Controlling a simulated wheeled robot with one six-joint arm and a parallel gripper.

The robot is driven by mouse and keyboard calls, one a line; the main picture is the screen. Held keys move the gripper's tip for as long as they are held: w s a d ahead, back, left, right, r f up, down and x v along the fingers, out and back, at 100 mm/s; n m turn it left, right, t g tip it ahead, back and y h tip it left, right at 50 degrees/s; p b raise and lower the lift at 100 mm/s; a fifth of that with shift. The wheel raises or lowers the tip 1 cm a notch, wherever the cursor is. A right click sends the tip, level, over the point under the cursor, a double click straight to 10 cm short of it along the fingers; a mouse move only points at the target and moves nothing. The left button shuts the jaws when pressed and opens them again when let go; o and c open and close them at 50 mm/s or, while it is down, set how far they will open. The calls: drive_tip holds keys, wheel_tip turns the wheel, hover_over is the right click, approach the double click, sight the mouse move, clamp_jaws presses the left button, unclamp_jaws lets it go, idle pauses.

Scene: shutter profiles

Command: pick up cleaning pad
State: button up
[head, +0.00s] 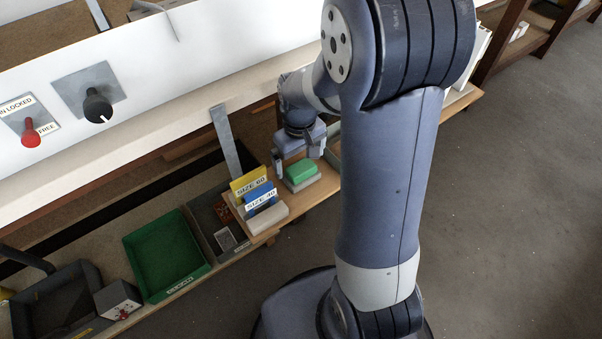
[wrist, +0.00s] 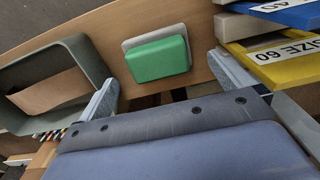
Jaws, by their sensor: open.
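The cleaning pad looks like a green block (head: 302,170) on a light grey base (head: 304,185), lying flat on the wooden shelf. In the wrist view, the green block (wrist: 158,60) lies ahead of my gripper (wrist: 163,72), between the lines of its two fingers, with the grey base (wrist: 127,44) showing along its edge. My gripper (head: 297,158) is open and empty, just above and behind the pad in the head view. I see no contact; the exact gap is unclear.
Yellow "SIZE 60" (wrist: 285,62) and blue (head: 260,195) labelled blocks stand close beside the pad. A grey-green bin (wrist: 85,55) is on its other side. A green tray (head: 166,255) sits further left. Bare wood (wrist: 110,22) surrounds the pad.

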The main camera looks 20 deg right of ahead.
sight(301, 167)
wheel_tip(301, 167, down, 5)
drive_tip(key=shift+s+d+r+b, duration=0.1)
drive_tip(key=shift+d+b, duration=0.05)
drive_tip(key=shift+b, duration=0.55)
drive_tip(key=shift+c, duration=0.6)
drive_tip(key=c, duration=0.8)
wheel_tip(301, 167, up, 10)
drive_tip(key=p, duration=0.3)
